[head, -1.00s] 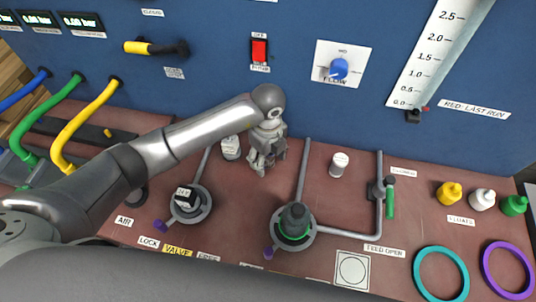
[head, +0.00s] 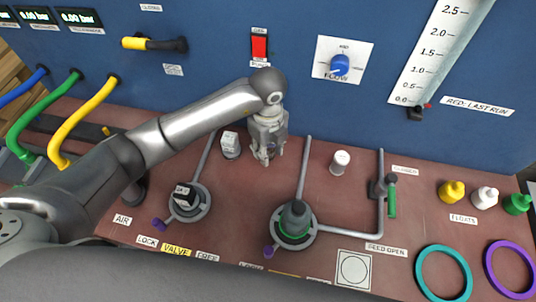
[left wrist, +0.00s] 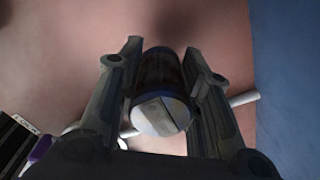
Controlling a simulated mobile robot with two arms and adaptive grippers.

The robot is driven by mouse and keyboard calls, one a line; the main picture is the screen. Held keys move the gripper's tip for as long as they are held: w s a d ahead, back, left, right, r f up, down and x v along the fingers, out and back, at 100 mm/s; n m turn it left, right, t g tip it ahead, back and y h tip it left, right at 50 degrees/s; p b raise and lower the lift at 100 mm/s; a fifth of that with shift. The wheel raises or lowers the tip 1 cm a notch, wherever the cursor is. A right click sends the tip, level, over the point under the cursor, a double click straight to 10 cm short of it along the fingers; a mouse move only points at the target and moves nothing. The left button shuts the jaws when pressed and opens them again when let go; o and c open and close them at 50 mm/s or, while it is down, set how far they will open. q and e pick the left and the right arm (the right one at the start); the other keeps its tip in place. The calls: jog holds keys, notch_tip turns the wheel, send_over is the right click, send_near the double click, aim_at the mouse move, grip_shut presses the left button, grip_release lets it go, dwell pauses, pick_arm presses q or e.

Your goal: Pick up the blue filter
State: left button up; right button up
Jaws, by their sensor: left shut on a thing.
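The blue filter (left wrist: 160,68) shows in the left wrist view as a short cylinder with a dark blue body and a pale, round end. It sits between the two fingers of my left gripper (left wrist: 166,88), which is shut on it. In the head view my left gripper (head: 266,157) hangs above the brown bench, close to the blue panel; its fingers hide most of the filter there. My right gripper is in neither view.
A white-topped cylinder (head: 230,144) stands just left of my gripper, another (head: 340,161) to its right. Two round grey fittings (head: 189,203) (head: 294,222) with pipes stand in front. Teal (head: 417,271) and purple (head: 490,266) rings lie at the right.

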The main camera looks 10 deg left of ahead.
pick_arm(q)
jog(key=s+r, duration=1)
jog(key=s, duration=0.4)
jog(key=shift+a, duration=0.4)
